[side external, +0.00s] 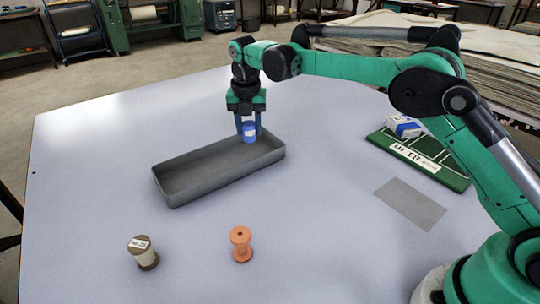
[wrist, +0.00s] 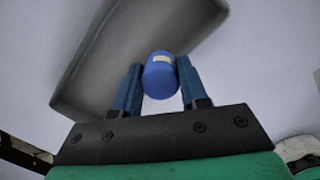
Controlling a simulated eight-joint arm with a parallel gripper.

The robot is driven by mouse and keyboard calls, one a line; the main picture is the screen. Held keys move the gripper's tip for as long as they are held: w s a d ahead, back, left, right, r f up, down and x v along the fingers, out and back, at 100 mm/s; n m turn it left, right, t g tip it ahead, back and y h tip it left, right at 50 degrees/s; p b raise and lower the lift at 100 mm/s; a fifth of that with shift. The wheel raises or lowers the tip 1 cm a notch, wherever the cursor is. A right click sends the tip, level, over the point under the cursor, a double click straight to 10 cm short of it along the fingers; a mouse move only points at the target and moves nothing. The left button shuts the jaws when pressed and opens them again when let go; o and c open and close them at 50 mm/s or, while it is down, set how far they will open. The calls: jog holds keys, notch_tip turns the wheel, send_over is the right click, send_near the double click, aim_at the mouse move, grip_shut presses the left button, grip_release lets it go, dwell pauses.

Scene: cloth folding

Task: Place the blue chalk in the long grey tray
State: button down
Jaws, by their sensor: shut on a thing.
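The blue chalk (side external: 249,132) is a short blue cylinder with a pale label, upright or nearly so in the side view. My gripper (side external: 248,128) is shut on it, and the wrist view shows the chalk (wrist: 160,76) between the two blue fingers (wrist: 158,82). The long grey tray (side external: 180,197) lies empty on the table, running from lower left to upper right. The chalk is over the right end of the tray in the side view. I cannot tell whether it touches the floor. In the wrist view the tray (wrist: 75,92) lies beyond the fingers.
A brown-ended spool (side external: 143,253) and an orange spool (side external: 240,244) stand in front of the tray. A green board (side external: 440,172) with a white and blue block (side external: 404,127) lies at the right, near a flat grey rectangle (side external: 410,203). The table left of the tray is clear.

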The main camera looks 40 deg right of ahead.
aim_at(248, 125)
notch_tip(248, 125, down, 7)
jog(key=shift+r, duration=0.1)
dwell(0.4)
jog(key=c, duration=0.7)
grip_release()
jog(key=shift+c, duration=0.2)
jog(key=r, duration=0.4)
jog(key=s+r, duration=0.1)
jog(key=r, duration=0.7)
jog(key=shift+s+a, duration=0.15)
jog(key=shift+a, duration=0.25)
jog(key=s+d+r+m+t, duration=0.2)
jog(key=s+r+m, duration=0.3)
jog(key=m, duration=0.3)
jog(key=s+d+f+m+t, duration=0.1)
jog(key=s+f+m+t, duration=0.1)
jog(key=s+m, duration=0.6)
jog(key=s+d+f+m+t, duration=0.2)
jog(key=s+m, duration=0.6)
jog(key=m, duration=0.4)
jog(key=shift+d+f+m+y, duration=0.15)
jog(key=shift+f+m+y, duration=0.2)
jog(key=shift+f, duration=0.25)
